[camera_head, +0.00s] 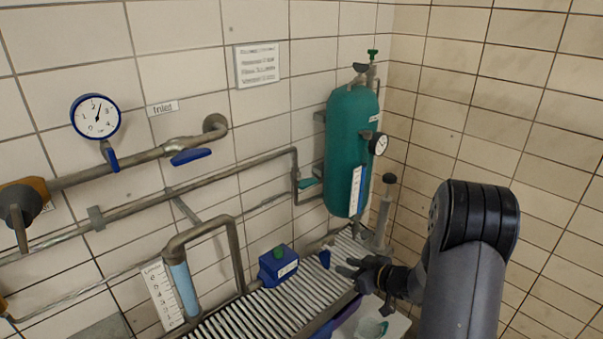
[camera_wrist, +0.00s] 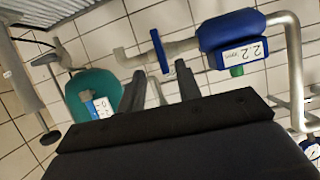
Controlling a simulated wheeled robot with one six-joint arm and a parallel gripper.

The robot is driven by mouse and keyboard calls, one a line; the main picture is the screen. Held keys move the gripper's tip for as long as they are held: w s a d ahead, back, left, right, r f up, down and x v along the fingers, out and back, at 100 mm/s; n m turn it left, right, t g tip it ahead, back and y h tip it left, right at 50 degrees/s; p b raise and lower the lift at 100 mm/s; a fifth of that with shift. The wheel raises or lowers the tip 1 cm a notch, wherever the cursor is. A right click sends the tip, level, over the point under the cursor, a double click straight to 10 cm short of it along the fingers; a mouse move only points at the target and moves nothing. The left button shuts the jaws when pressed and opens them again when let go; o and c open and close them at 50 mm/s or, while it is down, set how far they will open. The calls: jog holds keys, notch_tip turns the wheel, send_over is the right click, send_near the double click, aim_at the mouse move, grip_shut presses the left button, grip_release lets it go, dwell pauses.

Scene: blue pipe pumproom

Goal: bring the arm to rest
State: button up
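My arm comes in at the right of the head view, and my gripper (camera_head: 350,271) hangs over the slatted grating in front of the wall. In the wrist view, my gripper (camera_wrist: 160,80) shows two dark fingers spread apart with nothing held between them. A small blue lever (camera_head: 325,258) on a pipe is just left of the gripper in the head view. The wrist view, which looks upside down, shows the blue lever (camera_wrist: 160,50) beyond the fingertips; whether they touch it I cannot tell.
A blue meter box (camera_head: 278,266) stands on the pipe left of the gripper. A green tank (camera_head: 349,150) hangs in the corner behind it. The slatted grating (camera_head: 250,318) runs below. Pipes and a round gauge (camera_head: 96,117) are at left. The right wall beside my arm is bare tile.

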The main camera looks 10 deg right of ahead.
aim_at(327, 268)
jog(key=p+x, duration=0.1)
jog(key=x, duration=0.8)
jog(key=shift+s+d+r, duration=0.1)
